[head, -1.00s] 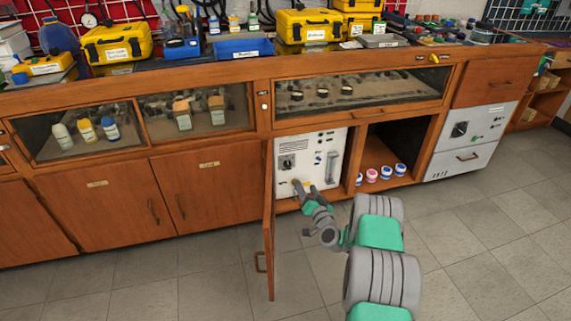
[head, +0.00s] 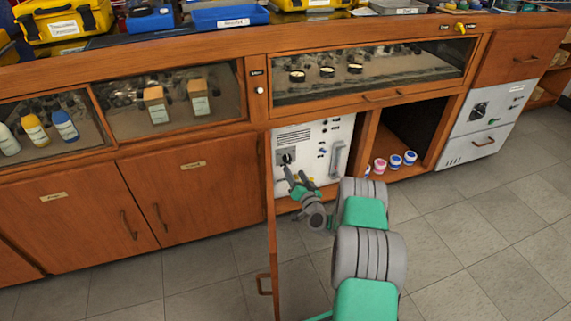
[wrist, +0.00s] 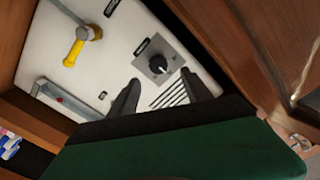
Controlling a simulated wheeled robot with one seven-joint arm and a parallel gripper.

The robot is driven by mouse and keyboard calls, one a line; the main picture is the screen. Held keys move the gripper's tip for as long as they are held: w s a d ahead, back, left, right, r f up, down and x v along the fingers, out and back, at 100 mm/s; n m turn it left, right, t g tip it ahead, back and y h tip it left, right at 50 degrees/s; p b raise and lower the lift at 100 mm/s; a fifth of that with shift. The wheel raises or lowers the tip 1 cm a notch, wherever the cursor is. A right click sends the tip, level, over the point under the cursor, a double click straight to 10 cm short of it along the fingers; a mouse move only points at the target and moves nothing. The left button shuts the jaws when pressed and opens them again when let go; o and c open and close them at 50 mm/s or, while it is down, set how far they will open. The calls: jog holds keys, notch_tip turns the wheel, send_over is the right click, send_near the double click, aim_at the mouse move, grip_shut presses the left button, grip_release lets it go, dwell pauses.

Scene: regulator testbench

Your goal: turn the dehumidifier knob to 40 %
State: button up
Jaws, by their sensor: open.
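A white instrument panel (head: 330,128) sits inside the open cabinet. Its black round knob (head: 287,158) is on a square plate at the left of the panel. In the wrist view the knob (wrist: 158,65) has a light mark on it and sits on a grey plate (wrist: 152,49). The labels and scale are too small to read. My gripper (head: 296,177) is in front of the panel, just below the knob in the head view.
A yellow lever (wrist: 75,50) projects from the panel beside the knob. The open cabinet door (head: 271,240) stands left of my arm. Several small jars (head: 395,161) stand in the compartment to the right. Another white unit with a dial (head: 480,108) is at far right.

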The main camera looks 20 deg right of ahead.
aim_at(288, 160)
jog(key=w+b, duration=0.1)
jog(key=w, duration=0.4)
jog(key=w+b, duration=0.1)
jog(key=w, duration=0.1)
jog(key=shift+w+d+f+b, duration=0.1)
jog(key=shift+w+f+b, duration=0.05)
jog(key=shift+f+b, duration=0.2)
jog(key=shift+w+r, duration=0.15)
jog(key=shift+w, duration=0.2)
grip_shut()
